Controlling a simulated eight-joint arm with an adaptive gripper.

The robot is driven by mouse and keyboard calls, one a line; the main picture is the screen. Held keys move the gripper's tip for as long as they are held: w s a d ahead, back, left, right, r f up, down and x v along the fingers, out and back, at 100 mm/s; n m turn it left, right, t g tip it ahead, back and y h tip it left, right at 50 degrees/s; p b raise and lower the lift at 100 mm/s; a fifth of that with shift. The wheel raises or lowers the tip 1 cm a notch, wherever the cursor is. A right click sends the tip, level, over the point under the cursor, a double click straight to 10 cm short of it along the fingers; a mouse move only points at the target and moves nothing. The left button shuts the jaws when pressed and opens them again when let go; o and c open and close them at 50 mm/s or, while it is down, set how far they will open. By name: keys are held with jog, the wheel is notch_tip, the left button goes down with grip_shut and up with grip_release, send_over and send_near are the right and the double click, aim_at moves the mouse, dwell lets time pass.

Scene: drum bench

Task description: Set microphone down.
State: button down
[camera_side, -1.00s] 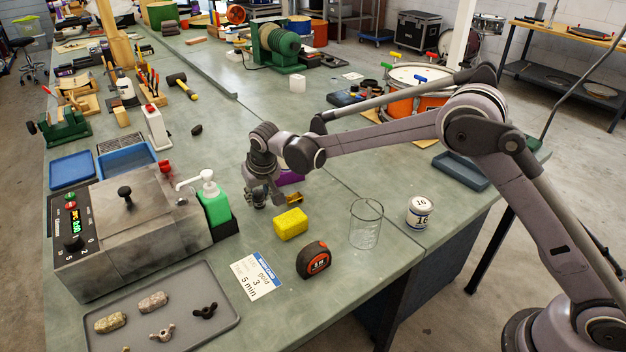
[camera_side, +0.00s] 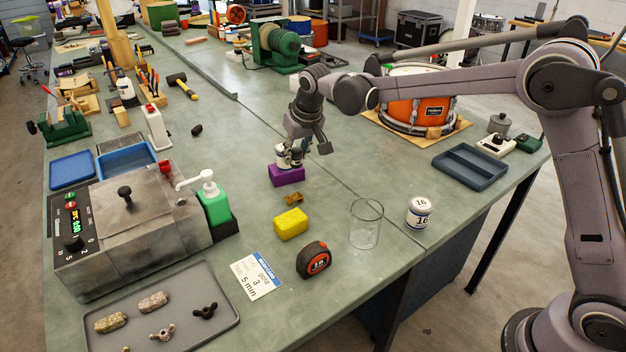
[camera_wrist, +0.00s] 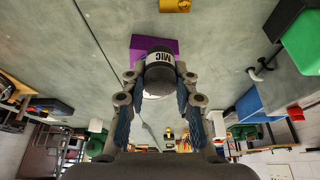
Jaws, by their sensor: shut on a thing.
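My gripper (camera_side: 290,153) is above the back part of the purple block (camera_side: 287,175), left of the bench seam. In the wrist view my gripper (camera_wrist: 160,90) is shut on the dark round microphone (camera_wrist: 159,70), which has a white band reading MIC. The purple block (camera_wrist: 140,46) lies just beyond it there. In the side view the microphone is mostly hidden by the fingers, and I cannot tell whether it touches the block.
A yellow sponge (camera_side: 291,224), a small brass piece (camera_side: 293,198), a tape measure (camera_side: 313,260) and a glass beaker (camera_side: 366,224) stand in front. A green soap bottle (camera_side: 213,203) is to the left. An orange drum (camera_side: 414,110) and a blue-grey tray (camera_side: 470,167) are to the right.

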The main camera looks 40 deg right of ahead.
jog(key=s+d+r+m, duration=0.1)
jog(key=s+d, duration=1.2)
jog(key=d, duration=0.3)
jog(key=w+a+f, duration=0.2)
jog(key=a, duration=0.1)
jog(key=w+a+f, duration=0.1)
jog(key=a+f, duration=0.1)
jog(key=a, duration=0.1)
jog(key=w+a+f, duration=0.2)
jog(key=a, duration=0.2)
jog(key=shift+w+f, duration=0.3)
jog(key=shift+f, duration=2.15)
jog(key=shift+f, duration=0.2)
jog(key=c, duration=1)
grip_release()
jog(key=shift+c, duration=0.2)
jog(key=shift+r, duration=0.1)
